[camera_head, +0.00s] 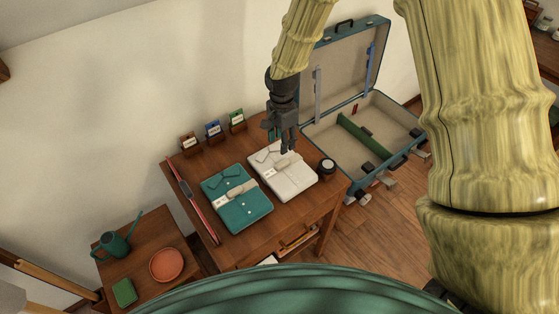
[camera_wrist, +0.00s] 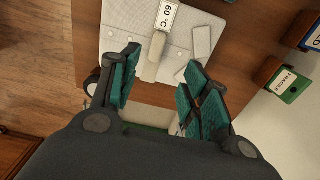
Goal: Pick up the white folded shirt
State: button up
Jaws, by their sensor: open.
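The white folded shirt (camera_head: 282,172) lies flat on the wooden table, to the right of a teal folded shirt (camera_head: 236,197). In the wrist view the white shirt (camera_wrist: 127,24) fills the upper middle, with a pale band across it and a tag (camera_wrist: 166,16) reading "60 °C". My gripper (camera_head: 287,149) is above the far edge of the white shirt in the head view. In the wrist view my gripper (camera_wrist: 157,85) is open, its teal-padded fingers apart with nothing held between them. I cannot tell whether the fingertips touch the shirt.
Small card holders (camera_head: 213,131) line the table's back edge. An open suitcase (camera_head: 350,135) is to the right. A red-and-dark rod (camera_head: 192,200) lies at the left edge. A side table (camera_head: 146,242) holds a watering can.

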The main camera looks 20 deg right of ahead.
jog(key=p, duration=0.1)
send_over(282, 163)
jog(key=f, duration=0.5)
jog(key=shift+w+a, duration=0.1)
jog(key=shift+w, duration=0.25)
jog(key=shift+s+f+p, duration=0.2)
jog(key=shift+f+p, duration=0.05)
jog(key=shift+p, duration=0.1)
notch_tip(282, 163, down, 2)
jog(key=shift+s+f+p, duration=0.1)
jog(key=shift+s+p, duration=0.05)
jog(key=shift+p, duration=0.55)
jog(key=shift+d+f+p, duration=0.2)
jog(key=shift+f+p, duration=0.2)
jog(key=shift+f, duration=0.95)
jog(key=shift+c, duration=0.4)
grip_shut()
